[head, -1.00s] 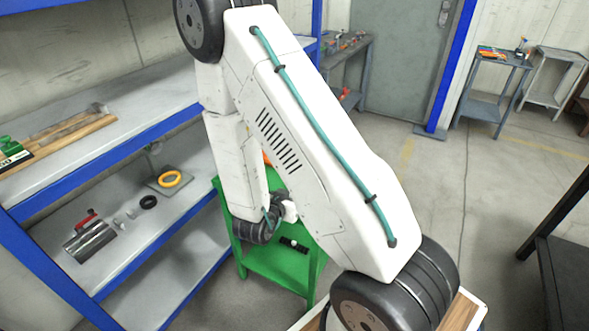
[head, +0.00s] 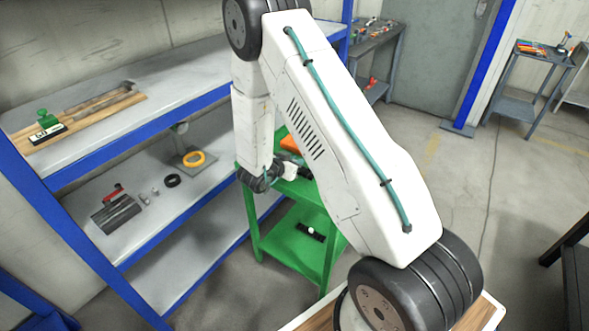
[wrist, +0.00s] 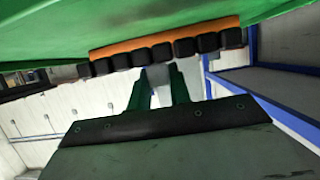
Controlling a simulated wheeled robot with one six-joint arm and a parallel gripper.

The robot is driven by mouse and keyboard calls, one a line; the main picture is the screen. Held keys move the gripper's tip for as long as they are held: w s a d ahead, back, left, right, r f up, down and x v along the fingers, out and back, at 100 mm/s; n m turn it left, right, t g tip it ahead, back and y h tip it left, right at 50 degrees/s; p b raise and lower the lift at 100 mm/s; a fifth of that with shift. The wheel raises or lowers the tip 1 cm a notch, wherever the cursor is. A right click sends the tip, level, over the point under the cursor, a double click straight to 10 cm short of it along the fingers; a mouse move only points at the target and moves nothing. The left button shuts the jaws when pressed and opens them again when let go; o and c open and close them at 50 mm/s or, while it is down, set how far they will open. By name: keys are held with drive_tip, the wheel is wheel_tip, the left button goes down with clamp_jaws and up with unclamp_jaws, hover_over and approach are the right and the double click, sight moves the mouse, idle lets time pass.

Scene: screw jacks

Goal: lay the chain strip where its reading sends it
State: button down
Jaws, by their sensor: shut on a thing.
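The chain strip (wrist: 190,46), an orange bar with a row of black blocks, crosses the upper part of the wrist view. My gripper (wrist: 160,78) is shut on it, its two green fingers meeting the middle of the row. The green top (wrist: 60,30) of the cart fills the picture beyond the strip; I cannot tell whether the strip touches it. In the head view the green cart (head: 258,220) stands behind my arm, with a bit of orange (head: 291,144) showing at its top. My fingertips are hidden there. No reading is legible.
A blue-framed shelf (head: 180,113) stands left of the cart. Its upper level holds a wooden board (head: 95,112) with a green-topped device (head: 45,125).

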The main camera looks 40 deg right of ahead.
wheel_tip(320, 180, down, 3)
drive_tip(key=shift+f, duration=0.1)
drive_tip(key=c, duration=1.3)
unclamp_jaws()
drive_tip(key=shift+f, duration=0.1)
